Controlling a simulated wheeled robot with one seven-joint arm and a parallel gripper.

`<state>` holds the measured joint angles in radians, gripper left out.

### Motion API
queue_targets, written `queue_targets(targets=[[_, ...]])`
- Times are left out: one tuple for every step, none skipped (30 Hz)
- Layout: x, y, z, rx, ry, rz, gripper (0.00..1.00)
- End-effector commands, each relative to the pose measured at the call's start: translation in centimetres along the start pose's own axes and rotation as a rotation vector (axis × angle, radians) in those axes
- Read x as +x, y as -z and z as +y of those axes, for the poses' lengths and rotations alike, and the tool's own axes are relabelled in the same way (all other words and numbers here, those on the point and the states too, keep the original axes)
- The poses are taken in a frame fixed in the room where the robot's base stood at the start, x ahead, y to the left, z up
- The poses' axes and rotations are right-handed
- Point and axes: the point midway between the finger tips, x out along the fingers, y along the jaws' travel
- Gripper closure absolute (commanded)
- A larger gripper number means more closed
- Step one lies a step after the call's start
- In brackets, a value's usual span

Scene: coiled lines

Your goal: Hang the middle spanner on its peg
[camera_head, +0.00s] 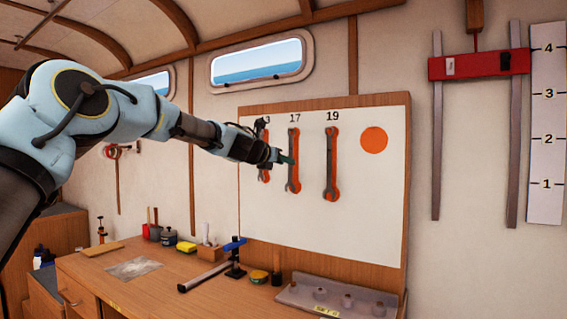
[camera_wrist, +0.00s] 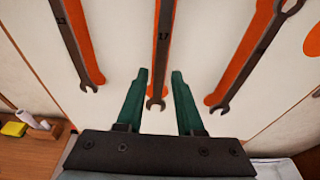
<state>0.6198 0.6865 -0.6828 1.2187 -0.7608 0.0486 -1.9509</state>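The middle spanner (camera_head: 293,172) hangs upright on the white board over an orange silhouette, under the number 17. In the wrist view the same spanner (camera_wrist: 164,45) carries a 17, and its lower open jaw shows between my fingers. My gripper (camera_wrist: 160,72) is open, with a gap on either side of the spanner. In the head view my gripper (camera_head: 286,159) is at the board, overlapping the middle spanner's left side. The middle spanner's peg cannot be made out.
The left spanner (camera_head: 264,170), partly hidden by my gripper, and the right spanner (camera_head: 332,165) hang on either side. An orange disc (camera_head: 374,140) is to the right. Below, a workbench (camera_head: 150,287) holds a blue-topped stand (camera_head: 235,255) and a grey tray (camera_head: 310,300).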

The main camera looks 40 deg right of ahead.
Motion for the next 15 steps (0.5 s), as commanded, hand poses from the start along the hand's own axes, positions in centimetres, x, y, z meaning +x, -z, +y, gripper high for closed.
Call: queue_targets(targets=[[0.00,0.00,0.00,0.000,0.000,0.000,0.57],[0.00,0.00,0.00,0.000,0.000,0.000,0.54],[0.00,0.01,0.00,0.000,0.000,0.000,0.49],[0.00,0.01,0.00,0.000,0.000,0.000,0.46],[0.00,0.02,0.00,0.000,0.000,0.000,0.45],[0.00,0.02,0.00,0.000,0.000,0.000,0.45],[0.00,0.02,0.00,0.000,0.000,0.000,0.45],[0.01,0.03,0.00,0.000,0.000,0.000,0.45],[0.01,0.03,0.00,0.000,0.000,0.000,0.45],[0.02,0.10,0.00,0.000,0.000,0.001,0.45],[0.01,0.10,0.00,0.000,0.000,0.001,0.45],[-0.04,0.11,0.02,0.000,0.000,0.001,0.45],[-0.14,0.11,0.04,0.000,0.000,0.001,0.45],[-0.29,0.11,0.07,0.000,-0.001,0.000,0.45],[-0.60,0.13,0.10,0.001,-0.001,-0.001,0.45]])
